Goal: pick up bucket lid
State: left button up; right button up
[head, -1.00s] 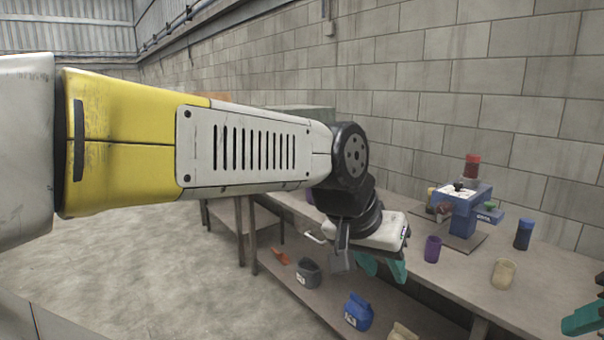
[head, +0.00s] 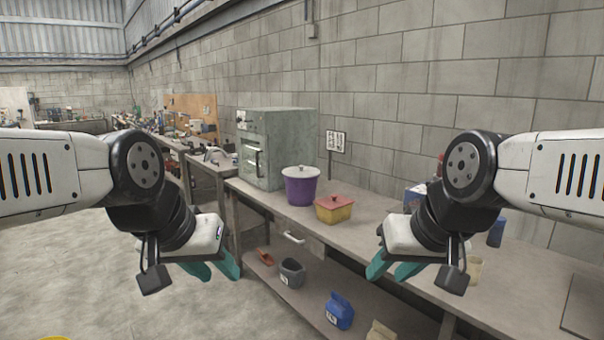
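A purple bucket (head: 300,190) stands upright on the long workbench beside the grey cabinet. A pale lid (head: 300,171) with a small knob sits on top of it. My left gripper (head: 219,268) is open and empty, in front of the bench and left of the bucket, well apart from it. My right gripper (head: 392,270) is open and empty, nearer to me and right of the bucket, also apart from it.
A yellow box with a red lid (head: 334,208) stands just right of the bucket. The grey cabinet (head: 276,146) is behind and left. The lower shelf holds a grey bin (head: 291,273) and a blue jug (head: 339,311).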

aim_at(301, 171)
jog(key=i+j, duration=0.2)
jog(key=i, duration=0.55)
jog(key=i+j, duration=0.15)
jog(key=i, duration=0.6)
jog(key=i+j, duration=0.2)
jog(key=i, duration=0.5)
jog(key=i+j, duration=0.2)
jog(key=i, duration=0.55)
jog(key=u, duration=0.05)
